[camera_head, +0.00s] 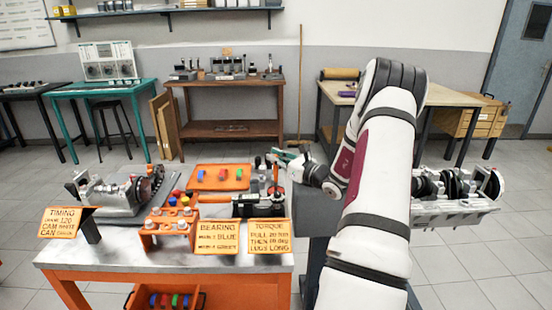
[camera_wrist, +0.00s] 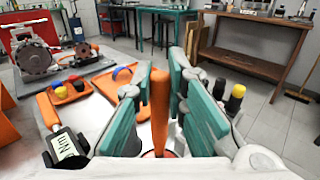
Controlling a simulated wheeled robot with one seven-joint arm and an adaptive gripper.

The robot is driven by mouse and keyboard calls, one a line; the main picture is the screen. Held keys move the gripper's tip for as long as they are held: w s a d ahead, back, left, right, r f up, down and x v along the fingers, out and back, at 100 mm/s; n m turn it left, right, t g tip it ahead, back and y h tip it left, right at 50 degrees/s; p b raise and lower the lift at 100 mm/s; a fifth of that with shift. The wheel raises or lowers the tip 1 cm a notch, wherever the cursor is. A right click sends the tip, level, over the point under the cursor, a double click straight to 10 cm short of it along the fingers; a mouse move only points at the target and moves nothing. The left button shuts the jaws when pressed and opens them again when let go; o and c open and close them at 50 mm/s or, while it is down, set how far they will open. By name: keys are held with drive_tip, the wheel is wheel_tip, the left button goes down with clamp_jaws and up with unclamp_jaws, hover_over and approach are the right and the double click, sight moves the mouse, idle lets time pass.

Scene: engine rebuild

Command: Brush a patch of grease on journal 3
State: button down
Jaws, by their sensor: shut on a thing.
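My gripper (camera_head: 283,157) is over the right end of the workbench, its teal fingers pointing left. In the wrist view its fingers (camera_wrist: 160,85) stand on both sides of an upright orange handle (camera_wrist: 159,108), which also shows below the gripper in the head view (camera_head: 275,178). The jaws are closed on this handle. Its lower end is hidden, so I cannot tell what is on it; an orange-red round rim shows at its foot in the wrist view. An engine block with a crankshaft (camera_head: 455,190) stands at the right, beyond my arm. I cannot make out journal 3 or any grease.
The workbench (camera_head: 75,256) holds a grey engine assembly (camera_head: 120,192), an orange tray (camera_head: 205,186), an orange rack (camera_head: 168,228) and orange signs along its front. A tool with an "Nm" label (camera_wrist: 66,144) lies left of my fingers. Yellow and black-topped pieces (camera_wrist: 235,100) stand right.

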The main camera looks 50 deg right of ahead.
drive_tip(key=shift+r+p, duration=1.55)
drive_tip(key=shift+r, duration=1.9)
